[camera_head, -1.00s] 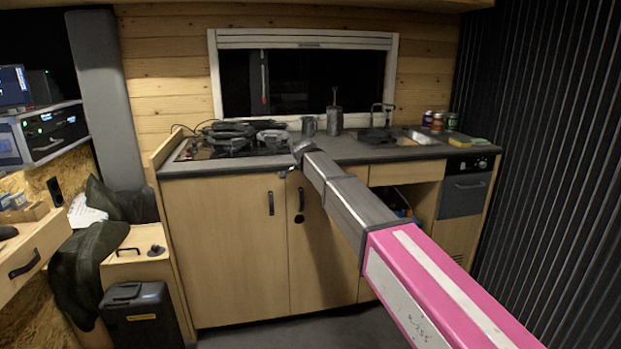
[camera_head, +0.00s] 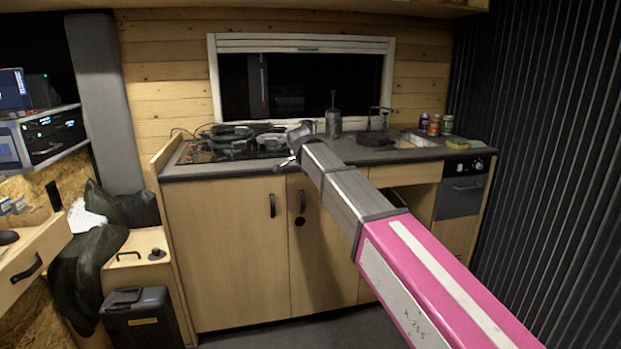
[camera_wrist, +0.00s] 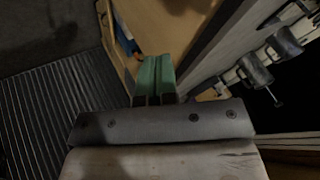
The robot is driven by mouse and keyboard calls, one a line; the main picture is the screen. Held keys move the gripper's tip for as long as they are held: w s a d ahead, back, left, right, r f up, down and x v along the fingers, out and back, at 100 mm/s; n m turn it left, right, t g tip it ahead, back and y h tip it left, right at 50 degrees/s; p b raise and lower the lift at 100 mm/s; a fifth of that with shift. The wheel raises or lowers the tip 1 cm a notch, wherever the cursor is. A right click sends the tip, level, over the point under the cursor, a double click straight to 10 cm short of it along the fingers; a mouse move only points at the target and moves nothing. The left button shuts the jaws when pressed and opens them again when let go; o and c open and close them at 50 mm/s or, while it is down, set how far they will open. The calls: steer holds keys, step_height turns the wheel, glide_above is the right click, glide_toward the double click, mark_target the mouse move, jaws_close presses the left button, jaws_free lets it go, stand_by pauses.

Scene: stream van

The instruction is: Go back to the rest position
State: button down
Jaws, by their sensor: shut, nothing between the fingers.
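My arm reaches from the lower right of the head view toward the kitchen counter (camera_head: 240,168). My gripper (camera_head: 285,162) shows small at its far end, in front of the counter's front edge. In the wrist view the two green fingers of my gripper (camera_wrist: 155,75) lie side by side, closed, with nothing between them. No held thing shows. I cannot tell the exact gap between the gripper and the counter.
Cabinet doors (camera_head: 225,245) stand below. A black box (camera_head: 140,318) sits lower left. A ribbed dark wall (camera_head: 550,170) closes the right.

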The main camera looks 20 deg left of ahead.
steer(key=d+f+n+g+h, duration=0.1)
steer(key=d+f, duration=0.7)
steer(key=d, duration=0.3)
steer(key=s+d+f+n+g, duration=0.1)
steer(key=d+f+n+g, duration=0.1)
steer(key=d+f, duration=0.7)
steer(key=d+f+n+g+h, duration=0.1)
steer(key=d+f, duration=0.5)
steer(key=d, duration=0.8)
steer(key=s+d+f+n+g, duration=0.1)
steer(key=s+d+f, duration=0.3)
steer(key=d, duration=0.3)
steer(key=s+d+f+n+g, duration=0.1)
steer(key=s+d+f, duration=0.4)
steer(key=d, duration=0.3)
steer(key=s+d+f+n+g+y, duration=0.1)
steer(key=s+d+f, duration=0.3)
steer(key=s+d, duration=0.3)
steer(key=shift+d+f, duration=0.4)
